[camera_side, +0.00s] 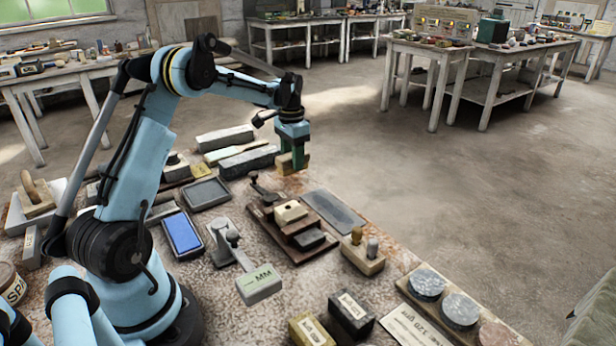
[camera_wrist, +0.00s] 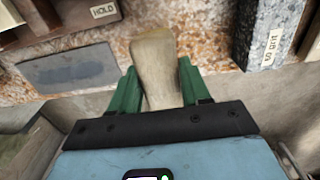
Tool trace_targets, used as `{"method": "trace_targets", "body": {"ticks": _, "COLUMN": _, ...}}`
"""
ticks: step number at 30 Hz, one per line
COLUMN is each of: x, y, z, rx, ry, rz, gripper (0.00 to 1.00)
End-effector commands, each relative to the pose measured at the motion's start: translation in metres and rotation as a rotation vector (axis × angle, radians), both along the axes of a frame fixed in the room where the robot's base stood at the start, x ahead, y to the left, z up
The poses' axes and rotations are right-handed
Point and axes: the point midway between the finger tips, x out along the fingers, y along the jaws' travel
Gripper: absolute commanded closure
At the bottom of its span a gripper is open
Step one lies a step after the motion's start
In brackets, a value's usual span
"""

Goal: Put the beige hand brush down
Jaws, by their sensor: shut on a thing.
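The beige hand brush (camera_wrist: 154,55) is between the green fingers of my gripper (camera_wrist: 158,84) in the wrist view. Its rounded pale end sticks out past the fingertips over the speckled tabletop. Its other end is hidden by the gripper body. In the side view my gripper (camera_side: 292,160) points down near the far edge of the table, with a small tan part of the brush (camera_side: 286,169) showing by the fingers. The gripper is shut on the brush. I cannot tell whether the brush touches the table.
A grey stone (camera_side: 248,161) lies left of my gripper; its grit label shows in the wrist view (camera_wrist: 269,50). A dark flat slab (camera_side: 333,210) and a wooden rack with blocks (camera_side: 270,227) lie in front. Bare speckled tabletop (camera_wrist: 200,35) shows around the brush. The table edge is close.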

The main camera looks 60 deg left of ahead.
Motion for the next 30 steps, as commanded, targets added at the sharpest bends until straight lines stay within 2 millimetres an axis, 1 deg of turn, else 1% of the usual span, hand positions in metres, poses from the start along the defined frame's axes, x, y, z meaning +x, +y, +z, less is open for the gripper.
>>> {"method": "trace_targets", "body": {"ticks": 1, "x": 0.0, "y": 0.0, "z": -0.008, "rx": 0.0, "ry": 0.0, "rz": 0.0, "gripper": 0.78}}
{"method": "trace_targets", "body": {"ticks": 3, "x": 0.0, "y": 0.0, "z": -0.019, "rx": 0.0, "ry": 0.0, "rz": 0.0, "gripper": 0.78}}
{"method": "trace_targets", "body": {"ticks": 6, "x": 0.0, "y": 0.0, "z": -0.028, "rx": 0.001, "ry": 0.0, "rz": 0.001, "gripper": 0.78}}
{"method": "trace_targets", "body": {"ticks": 19, "x": 0.0, "y": -0.001, "z": -0.034, "rx": 0.001, "ry": 0.0, "rz": 0.001, "gripper": 0.78}}
{"method": "trace_targets", "body": {"ticks": 20, "x": 0.0, "y": -0.001, "z": -0.034, "rx": 0.001, "ry": 0.0, "rz": 0.001, "gripper": 0.52}}
{"method": "trace_targets", "body": {"ticks": 24, "x": 0.0, "y": -0.001, "z": -0.034, "rx": 0.001, "ry": 0.0, "rz": 0.001, "gripper": 0.3}}
{"method": "trace_targets", "body": {"ticks": 25, "x": 0.0, "y": -0.001, "z": -0.034, "rx": 0.001, "ry": 0.0, "rz": 0.001, "gripper": 0.28}}
{"method": "trace_targets", "body": {"ticks": 30, "x": 0.0, "y": -0.001, "z": -0.034, "rx": 0.001, "ry": 0.0, "rz": 0.001, "gripper": 0.28}}
